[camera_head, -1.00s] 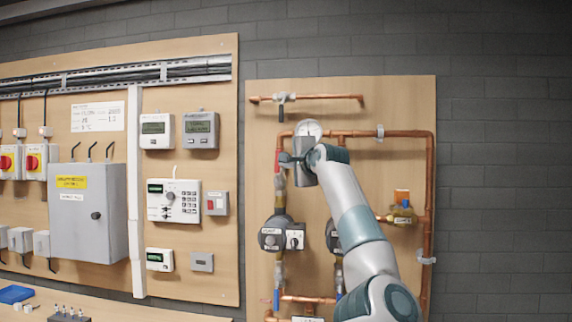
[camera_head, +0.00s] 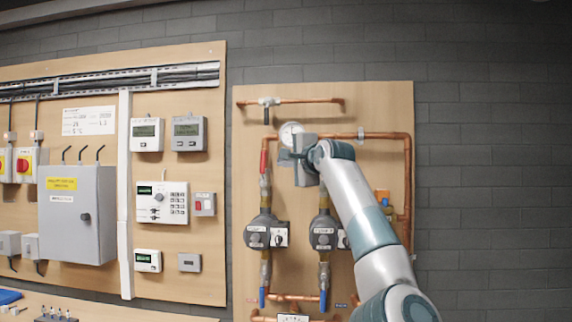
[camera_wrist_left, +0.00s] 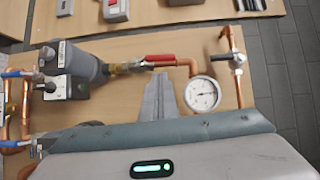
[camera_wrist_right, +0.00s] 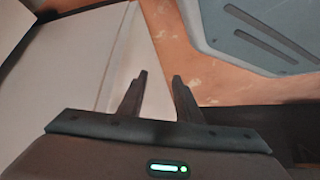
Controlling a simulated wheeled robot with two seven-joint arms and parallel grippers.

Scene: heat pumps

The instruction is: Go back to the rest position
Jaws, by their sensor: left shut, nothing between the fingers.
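My left gripper (camera_head: 284,157) is in front of the pipe board, just right of the red valve handle (camera_head: 263,162) and below the round gauge (camera_head: 291,133). In the left wrist view its fingers (camera_wrist_left: 158,84) are together with nothing between them. The red handle (camera_wrist_left: 160,57) lies beyond the fingertips and the gauge (camera_wrist_left: 202,94) to their right; the gripper looks apart from both. My right gripper (camera_wrist_right: 160,80) shows only in the right wrist view. Its fingers are apart and empty, in front of a pale panel.
Copper pipes (camera_head: 370,136) and two pumps (camera_head: 323,232) are on the wooden pipe board (camera_head: 360,100). A grey cabinet (camera_head: 75,215) and several controllers are on the board to the left. A bare brick wall (camera_head: 490,180) is at the right.

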